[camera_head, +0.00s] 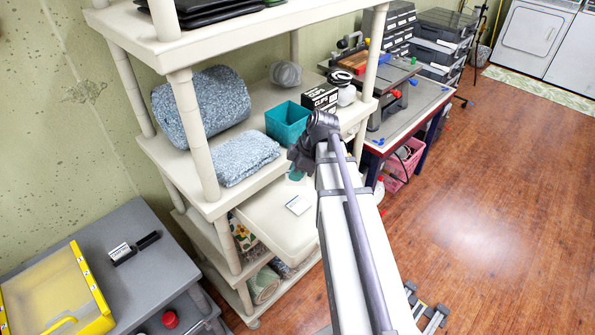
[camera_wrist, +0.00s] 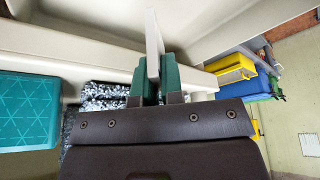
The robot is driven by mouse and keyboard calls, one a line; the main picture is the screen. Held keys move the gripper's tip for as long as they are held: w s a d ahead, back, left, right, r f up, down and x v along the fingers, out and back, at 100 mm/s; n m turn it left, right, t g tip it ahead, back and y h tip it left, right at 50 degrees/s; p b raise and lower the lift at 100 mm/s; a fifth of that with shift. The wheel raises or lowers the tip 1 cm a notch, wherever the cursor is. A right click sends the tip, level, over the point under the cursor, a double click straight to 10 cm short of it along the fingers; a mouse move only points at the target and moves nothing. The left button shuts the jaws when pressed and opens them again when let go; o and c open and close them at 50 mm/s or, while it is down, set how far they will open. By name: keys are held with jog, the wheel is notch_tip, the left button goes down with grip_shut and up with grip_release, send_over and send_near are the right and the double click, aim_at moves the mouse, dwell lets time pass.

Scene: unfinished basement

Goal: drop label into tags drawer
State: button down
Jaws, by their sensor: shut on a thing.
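My gripper (camera_head: 297,165) is in front of the shelf unit, just below and right of the teal bin. In the wrist view its two green fingers (camera_wrist: 154,82) are shut on a thin pale flat piece (camera_wrist: 154,35), seen edge-on, which looks like the label. I cannot read that print or tell whether this is the tags drawer.
The shelf unit (camera_head: 190,95) holds folded blue-grey fabric (camera_head: 240,158), a teal bin (camera_head: 287,123) and a black box (camera_head: 320,97). A grey cart (camera_head: 160,270) with a yellow-framed case (camera_head: 90,285) stands at left. A workbench (camera_head: 400,120) is at right. Wooden floor is open at right.

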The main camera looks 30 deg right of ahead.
aim_at(296, 185)
notch_tip(296, 185, down, 5)
jog(key=b, duration=0.4)
jog(key=shift+d+f, duration=0.1)
jog(key=shift+f, duration=0.1)
jog(key=shift+r, duration=0.1)
jog(key=c, duration=1.2)
grip_release()
jog(key=shift+o, duration=0.2)
jog(key=p+v, duration=0.9)
jog(key=v, duration=0.2)
jog(key=shift+p, duration=0.35)
